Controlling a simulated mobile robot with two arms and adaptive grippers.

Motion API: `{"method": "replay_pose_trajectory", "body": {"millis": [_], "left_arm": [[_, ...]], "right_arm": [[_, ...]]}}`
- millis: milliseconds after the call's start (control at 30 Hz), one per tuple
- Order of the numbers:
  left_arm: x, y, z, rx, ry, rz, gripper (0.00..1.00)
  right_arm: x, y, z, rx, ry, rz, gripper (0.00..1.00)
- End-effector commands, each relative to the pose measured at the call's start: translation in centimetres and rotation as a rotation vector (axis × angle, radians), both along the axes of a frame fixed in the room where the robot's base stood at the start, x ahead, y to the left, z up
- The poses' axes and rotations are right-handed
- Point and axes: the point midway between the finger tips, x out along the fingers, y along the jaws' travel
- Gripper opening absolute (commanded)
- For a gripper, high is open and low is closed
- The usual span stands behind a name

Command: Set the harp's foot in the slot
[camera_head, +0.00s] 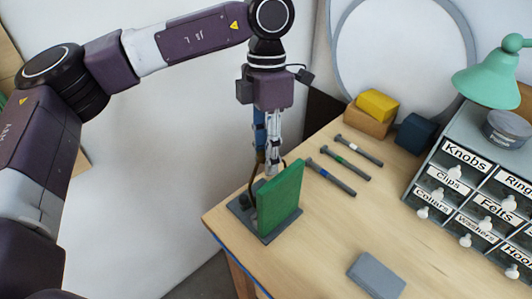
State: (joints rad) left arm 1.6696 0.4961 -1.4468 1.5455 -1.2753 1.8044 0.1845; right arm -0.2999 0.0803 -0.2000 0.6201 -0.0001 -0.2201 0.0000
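My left gripper (267,168) points straight down just behind the top of an upright green panel (282,198). Its fingertips are partly hidden by the panel, and I cannot tell whether they are open or shut. A thin dark brown curved piece (253,180), possibly the harp or a cord, runs down beside the fingers to a dark grey base plate (276,232) at the table's left corner. The panel stands on this plate. I cannot make out a slot or the harp's foot; the panel hides much of that area. My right gripper is not in view.
Several dark rods with coloured bands (331,177) lie right of the panel. A yellow block (377,105), a dark blue block (414,134), a labelled drawer cabinet (466,178) and a green lamp (488,80) stand behind. A grey block (376,274) lies in front; the table's middle is clear.

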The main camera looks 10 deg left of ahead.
Motion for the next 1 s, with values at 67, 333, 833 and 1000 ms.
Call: {"method": "replay_pose_trajectory", "body": {"millis": [67, 333, 833, 1000], "left_arm": [[0.0, 0.0, 0.0, 0.000, 0.000, 0.000, 0.40], [0.0, 0.0, -0.1, 0.002, 0.001, 0.000, 0.40], [1.8, 0.3, 7.7, -0.001, -0.003, 0.002, 0.40], [2.3, 0.5, 10.4, 0.001, -0.001, 0.002, 0.40]], "right_arm": [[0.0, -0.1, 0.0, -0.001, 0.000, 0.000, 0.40], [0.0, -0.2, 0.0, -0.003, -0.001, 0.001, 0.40], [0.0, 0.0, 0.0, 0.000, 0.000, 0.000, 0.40], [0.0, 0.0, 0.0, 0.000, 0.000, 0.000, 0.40]]}}
